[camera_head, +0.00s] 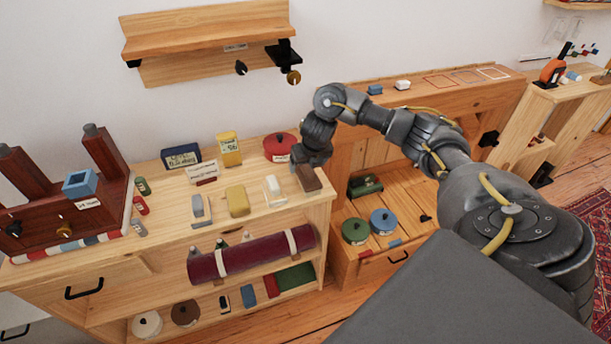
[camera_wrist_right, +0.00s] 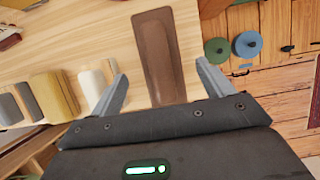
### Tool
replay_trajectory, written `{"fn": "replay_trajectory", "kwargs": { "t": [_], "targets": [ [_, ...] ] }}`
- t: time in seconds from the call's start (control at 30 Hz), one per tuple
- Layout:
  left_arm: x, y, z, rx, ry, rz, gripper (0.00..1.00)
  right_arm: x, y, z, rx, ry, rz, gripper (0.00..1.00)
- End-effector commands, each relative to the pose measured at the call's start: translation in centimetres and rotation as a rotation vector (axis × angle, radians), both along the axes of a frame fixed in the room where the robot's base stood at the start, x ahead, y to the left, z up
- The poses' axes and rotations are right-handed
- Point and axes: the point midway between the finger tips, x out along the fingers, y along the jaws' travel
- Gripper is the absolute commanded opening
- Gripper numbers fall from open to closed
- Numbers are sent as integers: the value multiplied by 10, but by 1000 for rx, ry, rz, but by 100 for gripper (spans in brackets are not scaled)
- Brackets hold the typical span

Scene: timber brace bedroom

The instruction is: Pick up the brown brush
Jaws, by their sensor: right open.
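The brown brush (camera_head: 308,178) lies on the right end of the light wooden cabinet top (camera_head: 180,246), near its edge. In the right wrist view the brush (camera_wrist_right: 158,52) is a long dark brown block reaching down between the fingers. My right gripper (camera_head: 311,166) is just above the brush in the head view. In the right wrist view the right gripper (camera_wrist_right: 160,88) is open, with one finger on each side of the brush and a gap to each. The brush's near end is hidden behind the gripper body. My left gripper is not in view.
A white-and-tan block (camera_head: 274,188) and a yellow block (camera_head: 237,201) stand left of the brush. A red round container (camera_head: 280,147) is behind. A lower wooden unit with a green pot (camera_head: 355,231) and a blue pot (camera_head: 383,221) is to the right.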

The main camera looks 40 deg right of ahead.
Motion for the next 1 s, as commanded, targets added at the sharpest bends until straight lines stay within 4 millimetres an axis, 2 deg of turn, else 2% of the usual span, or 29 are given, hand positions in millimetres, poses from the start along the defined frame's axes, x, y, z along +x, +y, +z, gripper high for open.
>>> {"fn": "replay_trajectory", "kwargs": {
  "t": [0.2, 0.33, 0.4, 0.6, 1.0],
  "targets": [
    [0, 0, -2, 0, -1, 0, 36, 3, -1, -5, 2, 0, 0, 80],
    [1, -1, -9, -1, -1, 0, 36, 9, -3, -22, 3, 3, -2, 80],
    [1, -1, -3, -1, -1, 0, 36, 15, -6, -27, 3, 3, -4, 80],
    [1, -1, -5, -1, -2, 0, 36, 23, -9, -47, 2, 0, -1, 80],
    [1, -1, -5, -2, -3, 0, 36, 24, -9, -49, 1, 0, 0, 80]
  ]
}}
